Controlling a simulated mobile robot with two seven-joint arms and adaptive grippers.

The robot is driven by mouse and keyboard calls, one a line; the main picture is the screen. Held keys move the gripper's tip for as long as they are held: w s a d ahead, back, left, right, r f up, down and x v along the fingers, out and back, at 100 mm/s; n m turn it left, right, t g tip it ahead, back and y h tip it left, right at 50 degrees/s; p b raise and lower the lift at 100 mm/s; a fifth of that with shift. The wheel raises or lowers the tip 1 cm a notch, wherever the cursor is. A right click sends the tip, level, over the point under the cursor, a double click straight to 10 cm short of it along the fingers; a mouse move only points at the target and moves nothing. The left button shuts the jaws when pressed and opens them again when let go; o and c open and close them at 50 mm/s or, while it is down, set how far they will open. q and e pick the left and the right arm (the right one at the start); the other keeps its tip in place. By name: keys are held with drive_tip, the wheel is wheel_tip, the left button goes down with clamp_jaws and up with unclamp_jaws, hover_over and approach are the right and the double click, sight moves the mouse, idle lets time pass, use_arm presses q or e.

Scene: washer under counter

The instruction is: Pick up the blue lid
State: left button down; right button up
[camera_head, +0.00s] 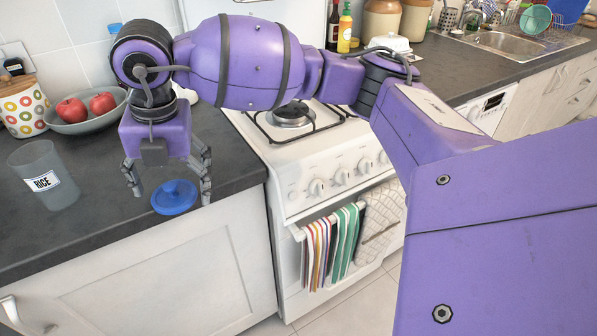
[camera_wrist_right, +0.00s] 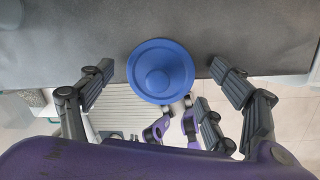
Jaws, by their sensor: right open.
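The blue lid (camera_head: 174,197) is round with a raised knob and lies on the dark counter near its front edge. It also shows in the right wrist view (camera_wrist_right: 161,70), at the upper middle, partly over the counter's edge in that picture. My right gripper (camera_head: 168,194) is open and empty above the lid, its fingers spread to either side. In the right wrist view the fingers (camera_wrist_right: 160,98) stand apart left and right of the lid, not touching it as far as I can see. My left gripper does not show in the head view.
A clear container marked RICE (camera_head: 45,176) stands left of the lid. Behind it are a bowl (camera_head: 88,126) with red apples and a dotted jar (camera_head: 22,108). The gas stove (camera_head: 325,165) is to the right, with striped towels (camera_head: 333,245) on its front rail.

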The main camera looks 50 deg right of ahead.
drive_tip(key=shift+s, duration=0.1)
drive_tip(key=c, duration=1.4)
drive_tip(key=shift+f, duration=0.1)
